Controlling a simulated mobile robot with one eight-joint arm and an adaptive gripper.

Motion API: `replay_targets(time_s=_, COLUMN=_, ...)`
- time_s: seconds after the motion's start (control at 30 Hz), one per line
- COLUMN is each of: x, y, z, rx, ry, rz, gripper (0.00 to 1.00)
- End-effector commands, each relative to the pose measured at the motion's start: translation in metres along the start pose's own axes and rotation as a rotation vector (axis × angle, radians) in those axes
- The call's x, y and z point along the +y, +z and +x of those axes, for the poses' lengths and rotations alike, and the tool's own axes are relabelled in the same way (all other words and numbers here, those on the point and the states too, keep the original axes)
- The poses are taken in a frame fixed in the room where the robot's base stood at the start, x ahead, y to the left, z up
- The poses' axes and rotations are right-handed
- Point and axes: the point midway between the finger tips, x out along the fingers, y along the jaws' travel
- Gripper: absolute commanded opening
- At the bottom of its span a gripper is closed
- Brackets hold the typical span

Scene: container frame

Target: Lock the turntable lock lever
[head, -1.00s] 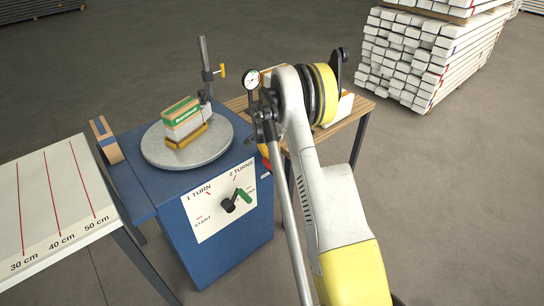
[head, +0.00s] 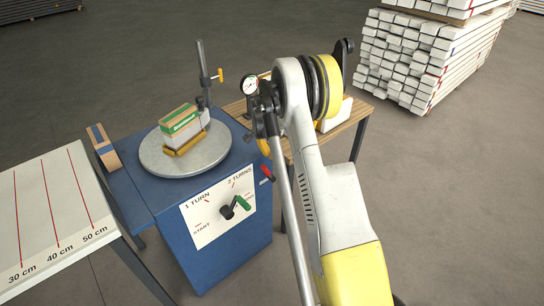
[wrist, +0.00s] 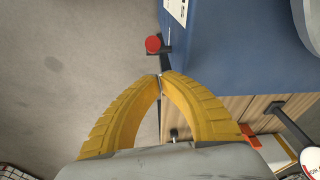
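The turntable lock lever has a red grip (head: 266,172) and sits at the right edge of the blue turntable cabinet (head: 225,265). In the wrist view its round red end (wrist: 153,44) and black arm stand out from the cabinet's edge. My gripper (wrist: 161,75) has its yellow fingers brought together at the tips, with nothing seen between them. The tips are close to the lever's black arm; I cannot tell whether they touch. In the head view only a bit of yellow finger shows above the lever, the rest hidden by my arm.
A black crank with a green handle (head: 243,203) is on the cabinet's front panel. A wooden table (head: 362,107) stands behind my arm. A white measuring table (head: 45,205) is at the left.

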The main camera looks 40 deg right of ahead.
Motion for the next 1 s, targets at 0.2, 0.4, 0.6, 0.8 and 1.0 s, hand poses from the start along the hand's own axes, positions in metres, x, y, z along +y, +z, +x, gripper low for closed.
replay_targets(time_s=0.2, x=-0.004, y=0.022, z=-0.04, rx=0.001, ry=0.0, rz=-0.001, gripper=0.0)
replay_targets(time_s=0.4, x=-0.005, y=0.033, z=-0.053, rx=0.001, ry=0.0, rz=0.0, gripper=0.0)
replay_targets(time_s=0.6, x=-0.005, y=0.034, z=-0.054, rx=0.001, ry=0.0, rz=0.001, gripper=0.0)
replay_targets(time_s=0.8, x=-0.005, y=0.034, z=-0.054, rx=0.001, ry=0.0, rz=0.0, gripper=0.0)
replay_targets(time_s=1.0, x=-0.005, y=0.034, z=-0.055, rx=0.001, ry=-0.001, rz=-0.001, gripper=0.0)
